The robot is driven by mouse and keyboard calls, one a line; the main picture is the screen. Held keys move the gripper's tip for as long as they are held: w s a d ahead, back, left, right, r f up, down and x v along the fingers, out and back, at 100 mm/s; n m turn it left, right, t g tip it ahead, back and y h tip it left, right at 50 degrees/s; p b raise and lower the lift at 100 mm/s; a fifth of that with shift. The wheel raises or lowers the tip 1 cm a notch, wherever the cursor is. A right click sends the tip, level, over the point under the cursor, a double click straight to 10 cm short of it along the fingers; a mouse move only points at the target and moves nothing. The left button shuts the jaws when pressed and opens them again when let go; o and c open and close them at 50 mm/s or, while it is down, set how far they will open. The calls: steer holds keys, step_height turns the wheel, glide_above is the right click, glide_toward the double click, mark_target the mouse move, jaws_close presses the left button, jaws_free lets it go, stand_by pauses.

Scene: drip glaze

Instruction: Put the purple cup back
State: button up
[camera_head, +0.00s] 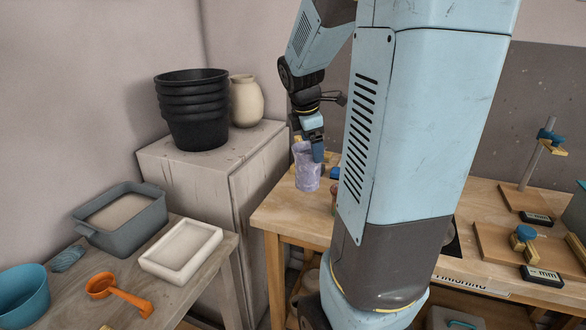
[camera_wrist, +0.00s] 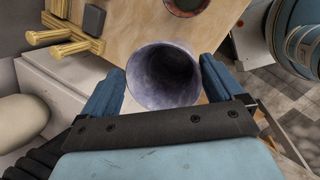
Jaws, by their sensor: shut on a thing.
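The purple cup (camera_head: 307,168) is pale purple and speckled, and stands roughly upright at the left end of the wooden workbench (camera_head: 290,216) in the head view. My gripper (camera_head: 310,146) is shut on the cup from above, at its rim and side. In the wrist view the cup (camera_wrist: 163,76) is seen into its open mouth, between the two blue fingers of my gripper (camera_wrist: 158,88). The cup looks empty. I cannot tell whether its base touches the bench or is just above it.
A dark reddish round vessel (camera_wrist: 186,4) and wooden tool handles (camera_wrist: 70,38) are near the cup in the wrist view. A cabinet (camera_head: 215,165) with stacked black buckets (camera_head: 193,110) stands left of the bench. My column hides the bench's middle.

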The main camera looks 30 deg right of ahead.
steer(key=w+f, duration=0.8)
steer(key=f, duration=0.2)
steer(key=shift+w+a+f, duration=0.3)
steer(key=shift+f, duration=0.05)
steer(key=o, duration=1)
steer(key=shift+r, duration=0.15)
steer(key=v, duration=1.1)
steer(key=s+a+r+m+t+y, duration=0.1)
steer(key=s+a+r+m, duration=0.1)
steer(key=s+a+m, duration=0.3)
steer(key=s+a+r+m+t+y, duration=0.1)
steer(key=s+a+m, duration=0.3)
steer(key=s, duration=0.6)
steer(key=s+a+r+m+t+y, duration=0.1)
steer(key=s+a+r+m+t, duration=0.1)
steer(key=s+a+m, duration=0.3)
steer(key=shift+s+a+r+m, duration=0.1)
steer(key=shift+s+a+r, duration=0.2)
steer(key=shift+s, duration=0.3)
steer(key=shift+s+a+r+m, duration=0.1)
steer(key=shift+s+a+r, duration=0.2)
steer(key=shift+s, duration=0.3)
steer(key=shift+s+a+r+m, duration=0.1)
steer(key=shift+s+a+r, duration=0.15)
steer(key=shift+s, duration=0.35)
